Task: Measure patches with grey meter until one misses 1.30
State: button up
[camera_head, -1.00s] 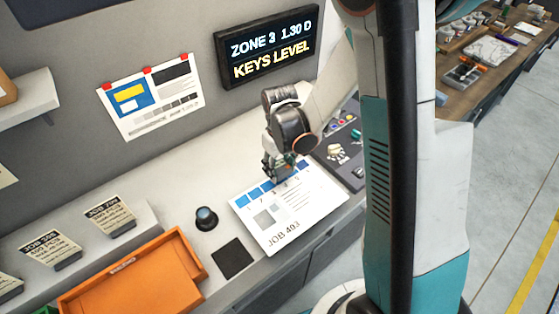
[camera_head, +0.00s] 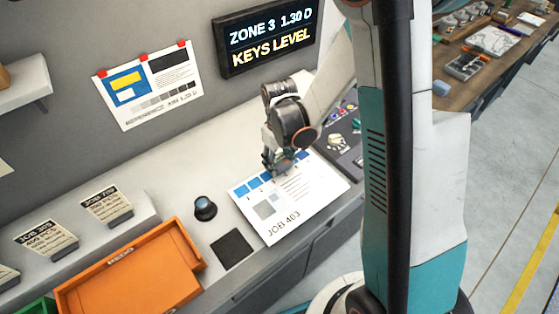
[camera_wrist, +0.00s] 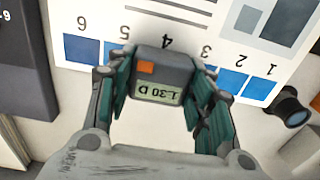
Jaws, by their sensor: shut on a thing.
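My gripper (camera_wrist: 160,100) is shut on the grey meter (camera_wrist: 172,70), a small block with an orange button. Its display shows upside down in the wrist view and reads 1.30 D. The white JOB 403 sheet (camera_head: 318,196) carries a row of numbered blue patches. In the wrist view, patch 6 (camera_wrist: 82,49), patch 3 (camera_wrist: 207,69), patch 2 (camera_wrist: 232,82) and patch 1 (camera_wrist: 259,87) show. The meter is over the place by number 4 and hides that patch. I cannot tell whether it touches the sheet. In the head view, my gripper (camera_head: 279,166) is at the sheet's far edge.
A wall sign (camera_head: 270,40) reads ZONE 3 1.30 D, KEYS LEVEL. A dark control panel (camera_head: 345,150) lies right of the gripper.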

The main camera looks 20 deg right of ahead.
jog(key=shift+f+b, duration=0.3)
dwell(0.6)
jog(key=shift+r, duration=0.1)
dwell(0.6)
jog(key=shift+r+p, duration=0.8)
jog(key=shift+r, duration=0.65)
